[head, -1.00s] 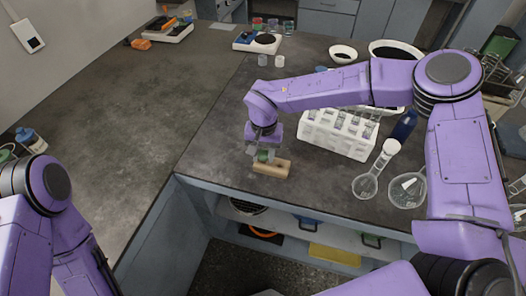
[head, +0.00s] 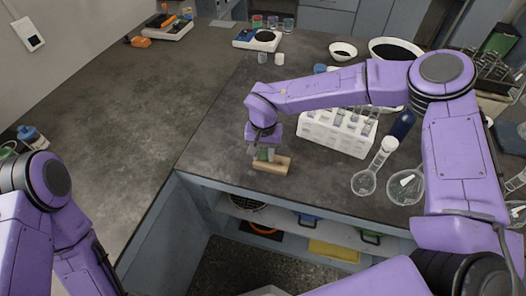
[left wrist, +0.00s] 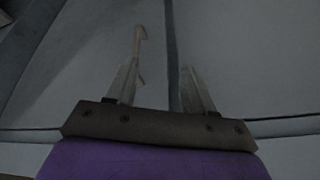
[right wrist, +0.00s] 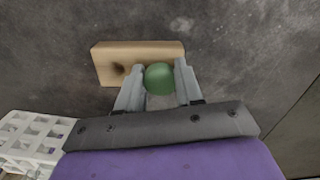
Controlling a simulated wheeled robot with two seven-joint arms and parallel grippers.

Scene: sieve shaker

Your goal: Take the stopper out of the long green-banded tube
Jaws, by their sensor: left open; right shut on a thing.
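My right gripper (head: 264,153) is low over the wooden block (head: 272,166) near the front edge of the bench. In the right wrist view its fingers (right wrist: 159,82) are shut on a round green piece (right wrist: 159,77), seen from above, beside the block (right wrist: 112,66) in the picture. I cannot tell whether this piece is the stopper or another part of the tube. The long green-banded tube cannot be made out clearly; the gripper hides what is under the green piece. My left gripper (left wrist: 160,75) is open and empty.
A white rack (head: 338,135) with several tubes stands right of the block, under my right arm. Flasks (head: 364,182) and a dark blue bottle (head: 403,124) are further right. The bench (head: 215,140) left of the block is clear. Open shelves (head: 300,232) lie below its front edge.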

